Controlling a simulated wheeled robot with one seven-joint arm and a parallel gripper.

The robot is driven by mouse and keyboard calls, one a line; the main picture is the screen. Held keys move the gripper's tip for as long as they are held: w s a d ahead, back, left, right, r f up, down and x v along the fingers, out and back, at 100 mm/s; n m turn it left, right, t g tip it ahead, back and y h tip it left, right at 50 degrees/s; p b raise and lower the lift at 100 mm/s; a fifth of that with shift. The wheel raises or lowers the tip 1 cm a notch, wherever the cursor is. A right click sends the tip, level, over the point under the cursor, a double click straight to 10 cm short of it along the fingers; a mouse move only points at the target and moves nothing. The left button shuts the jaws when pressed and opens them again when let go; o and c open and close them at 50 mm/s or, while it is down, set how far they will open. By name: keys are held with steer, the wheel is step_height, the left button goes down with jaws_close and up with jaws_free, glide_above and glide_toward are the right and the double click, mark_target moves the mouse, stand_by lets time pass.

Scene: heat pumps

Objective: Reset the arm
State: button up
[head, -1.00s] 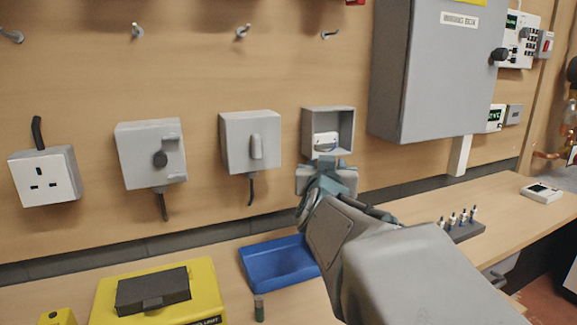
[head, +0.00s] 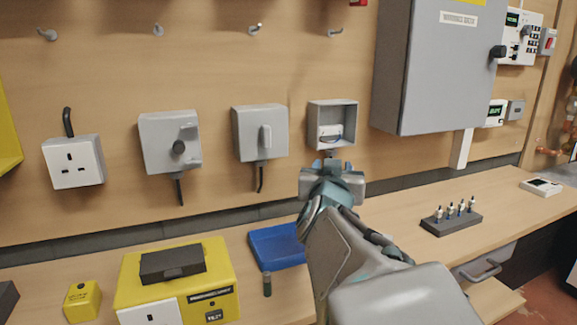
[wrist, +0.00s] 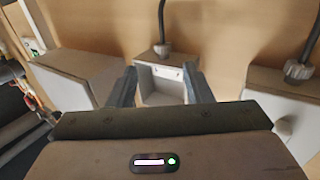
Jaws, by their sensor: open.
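My gripper (head: 332,166) is in front of the wall, just below an open grey box (head: 333,115) with a white part and dark wires inside. In the wrist view my two fingers (wrist: 160,86) are apart with nothing between them. An open box (wrist: 163,82) shows beyond and between the fingertips there. I cannot tell from these frames whether the fingers touch anything. My arm reaches up from the lower right of the head view over the bench.
A grey switch box (head: 260,133), a box with a round knob (head: 168,142) and a white socket (head: 73,161) are on the wall. A large grey cabinet (head: 430,70) juts out at right. A blue tray (head: 278,247) and yellow case (head: 215,270) sit on the bench.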

steer(key=shift+a, duration=0.15)
steer(key=s+d+f+n+g+y+p, duration=0.1)
steer(key=s+f+g+y+p, duration=0.1)
steer(key=s+g+p, duration=0.5)
steer(key=s+d+f+n+g+y+p, duration=0.1)
steer(key=s+f+g+y+p, duration=0.1)
steer(key=s+g+p, duration=0.5)
steer(key=s+f+p, duration=0.1)
steer(key=s+p, duration=0.4)
steer(key=s, duration=0.4)
steer(key=shift+s+d+f+g, duration=0.15)
steer(key=shift+s+d+g, duration=0.1)
steer(key=shift+s+g, duration=0.15)
